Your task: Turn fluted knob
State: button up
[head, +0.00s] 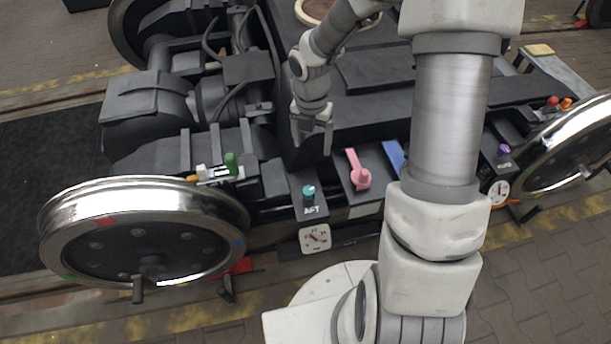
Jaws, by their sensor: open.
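A small teal knob (308,192) stands on a dark panel marked "AFT", just above a white gauge (315,238). A purple knob (503,150) stands on another dark panel at the right, above a second gauge (499,193). Both knobs are too small to tell which has flutes. My gripper (311,146) points down over the dark bogie frame, above and behind the teal knob in the picture and apart from it. Its two fingers are open, with nothing seen between them. The purple knob is far to the right of it.
A pink lever (358,172) and a partly hidden blue lever (393,156) lie right of the teal knob. Shiny wheels stand at left (147,187) and right (572,146). A green knob (231,160) sits behind the left wheel. My arm covers the panel's middle right.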

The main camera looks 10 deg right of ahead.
aim_at(309, 190)
jog(key=shift+n, duration=0.8)
jog(key=f+b, duration=0.2)
jog(key=f, duration=0.4)
jog(key=f+b, duration=0.2)
jog(key=f, duration=0.5)
jog(key=f+b, duration=0.3)
jog(key=f, duration=0.4)
jog(key=shift+w+a+f, duration=0.15)
jog(key=shift+w+a, duration=0.05)
jog(key=shift+a, duration=0.05)
grip_shut()
jog(key=shift+m, duration=0.3)
